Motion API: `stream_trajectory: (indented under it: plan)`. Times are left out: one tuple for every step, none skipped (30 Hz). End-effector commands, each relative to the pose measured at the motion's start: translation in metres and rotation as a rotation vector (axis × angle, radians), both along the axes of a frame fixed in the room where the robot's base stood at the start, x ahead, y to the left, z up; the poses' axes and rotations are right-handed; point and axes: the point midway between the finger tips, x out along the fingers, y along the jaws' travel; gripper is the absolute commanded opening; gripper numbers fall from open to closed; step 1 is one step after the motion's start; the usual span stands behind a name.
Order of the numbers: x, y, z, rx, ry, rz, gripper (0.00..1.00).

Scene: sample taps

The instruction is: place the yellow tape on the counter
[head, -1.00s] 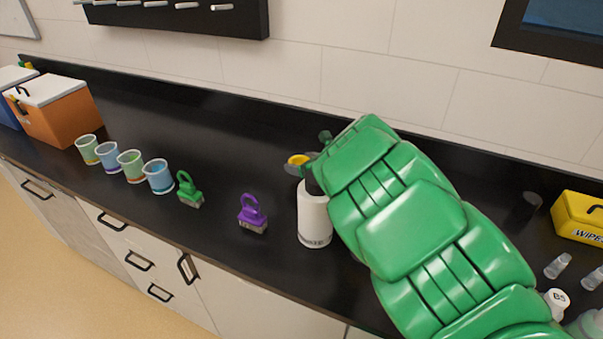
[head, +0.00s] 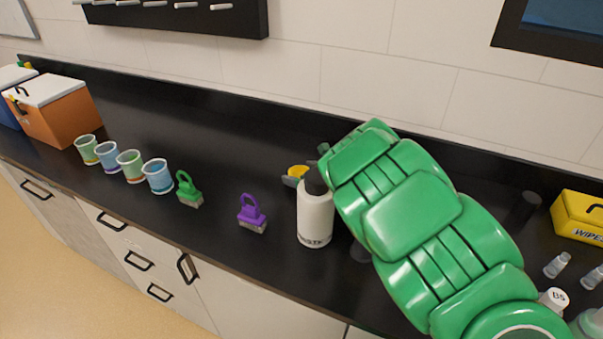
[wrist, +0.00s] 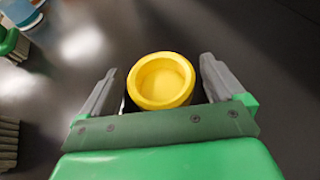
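The yellow tape (wrist: 161,80) is a round roll with a hollow middle, between the two grey fingers of my gripper (wrist: 160,78) in the wrist view. Narrow dark strips show between the fingers and the roll; it moves along with the fingers, so they appear shut on it. In the head view the tape (head: 298,171) shows just behind the top of the white bottle, partly hidden by it and by my green arm. The black counter (head: 215,150) is below; how far the tape is above it I cannot tell.
The white waste bottle (head: 315,218) stands close in front of my gripper. A yellow wipes box (head: 578,216) is at right. The counter behind the clips is clear.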

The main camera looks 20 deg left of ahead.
Motion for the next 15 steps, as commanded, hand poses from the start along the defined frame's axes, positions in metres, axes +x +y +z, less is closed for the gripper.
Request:
stream_trajectory:
  plan:
    - [0.0, 0.0, 0.0, 0.0, 0.0, 0.0, 1.0]
    - [0.0, 0.0, 0.0, 0.0, 0.0, 0.0, 1.0]
    - [0.0, 0.0, 0.0, 0.0, 0.0, 0.0, 1.0]
    - [0.0, 0.0, 0.0, 0.0, 0.0, 0.0, 1.0]
    - [0.0, 0.0, 0.0, 0.0, 0.0, 0.0, 1.0]
    - [0.0, 0.0, 0.0, 0.0, 0.0, 0.0, 1.0]
    - [0.0, 0.0, 0.0, 0.0, 0.0, 0.0, 1.0]
    - [0.0, 0.0, 0.0, 0.0, 0.0, 0.0, 1.0]
    - [0.0, 0.0, 0.001, 0.0, 0.0, 0.0, 1.0]
    - [0.0, 0.0, 0.002, 0.001, 0.0, 0.0, 1.0]
    - [0.0, 0.0, 0.003, 0.001, 0.0, 0.0, 1.0]
    - [-0.001, -0.002, 0.004, 0.0, 0.0, -0.001, 1.0]
    - [-0.001, -0.004, 0.004, -0.001, 0.0, -0.001, 1.0]
    - [-0.002, -0.007, 0.005, -0.002, 0.0, -0.002, 1.0]
    - [-0.004, -0.01, 0.006, -0.003, 0.001, -0.002, 1.0]
